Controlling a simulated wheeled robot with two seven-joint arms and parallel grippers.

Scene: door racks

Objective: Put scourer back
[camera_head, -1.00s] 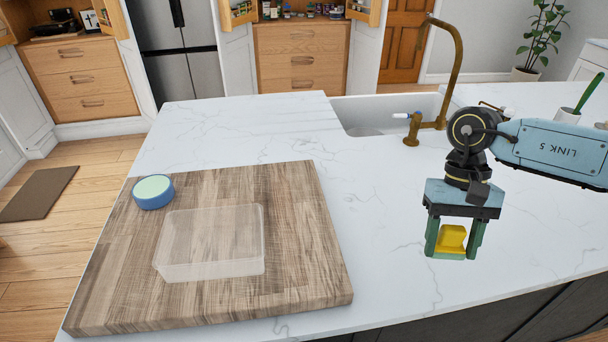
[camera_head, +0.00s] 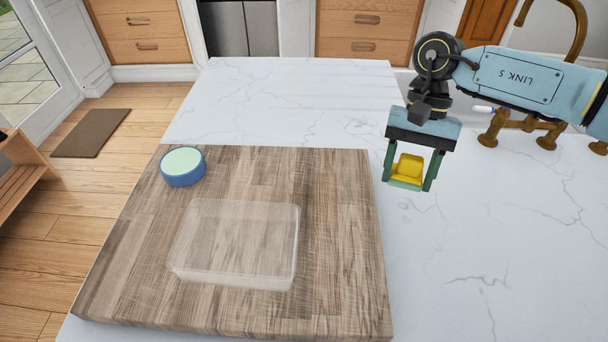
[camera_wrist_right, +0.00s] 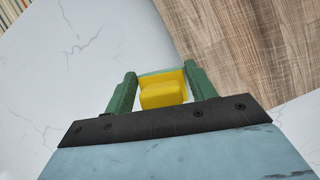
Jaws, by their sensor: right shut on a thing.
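My right gripper (camera_head: 408,181) is shut on a yellow and green scourer (camera_head: 407,168). It holds the scourer over the white counter, just right of the wooden board's far right corner. In the right wrist view the scourer (camera_wrist_right: 162,90) sits between the two green fingers, its yellow side showing, with the board's edge beyond. A clear, empty-looking plastic container (camera_head: 238,242) sits on the wooden board (camera_head: 330,230). My left gripper is not in view.
A round blue tub with a pale green top (camera_head: 183,166) stands at the board's far left. A brass tap (camera_head: 548,110) rises behind my right arm. The white counter (camera_head: 480,250) right of the board is clear.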

